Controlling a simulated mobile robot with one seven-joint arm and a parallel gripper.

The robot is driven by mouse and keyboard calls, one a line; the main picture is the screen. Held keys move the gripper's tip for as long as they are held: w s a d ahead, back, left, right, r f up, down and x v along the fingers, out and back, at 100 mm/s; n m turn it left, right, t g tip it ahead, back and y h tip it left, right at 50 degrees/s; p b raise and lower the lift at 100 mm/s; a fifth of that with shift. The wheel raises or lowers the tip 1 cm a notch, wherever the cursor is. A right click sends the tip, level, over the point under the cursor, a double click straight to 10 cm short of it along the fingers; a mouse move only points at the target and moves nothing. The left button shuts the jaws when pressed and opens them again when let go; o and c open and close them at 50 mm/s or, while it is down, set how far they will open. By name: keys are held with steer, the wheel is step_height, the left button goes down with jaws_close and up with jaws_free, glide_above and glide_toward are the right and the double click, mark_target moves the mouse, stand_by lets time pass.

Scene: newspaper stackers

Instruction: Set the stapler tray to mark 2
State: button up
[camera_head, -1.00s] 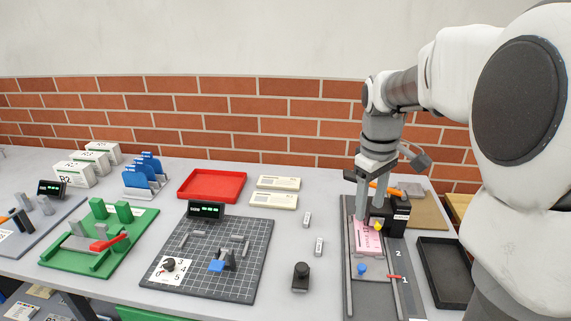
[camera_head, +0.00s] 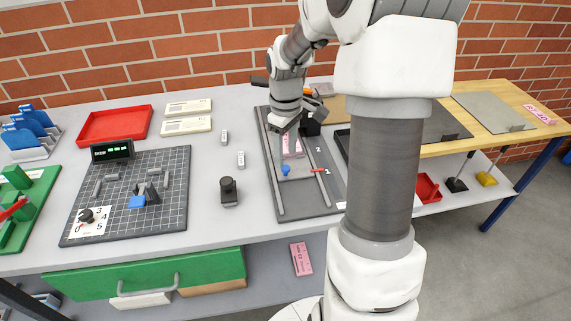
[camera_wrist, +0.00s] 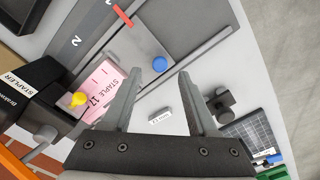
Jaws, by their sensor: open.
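The stapler stands black at the back of a dark base (camera_head: 303,205); in the wrist view the stapler (camera_wrist: 28,88) is at the left. Its grey sliding tray (camera_head: 300,168) carries a pink paper block (camera_wrist: 103,88) marked "STAPLE 17". A blue knob (camera_head: 286,170) stands on the tray's front part; it also shows in the wrist view (camera_wrist: 159,63). The tray's red pointer (camera_head: 319,170) is beside mark 1, in front of mark 2 (camera_head: 318,149). My gripper (camera_wrist: 159,72) is open and empty, with the knob seen between its fingertips; whether they touch it I cannot tell.
A black knob block (camera_head: 229,190) and two small white labels lie left of the base. A gridded dark board (camera_head: 170,205) is farther left. A red tray (camera_head: 114,125) stands behind it. A wooden table (camera_head: 490,110) is at the right.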

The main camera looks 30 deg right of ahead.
mark_target(286, 167)
steer(key=shift+f, duration=2)
jaws_close()
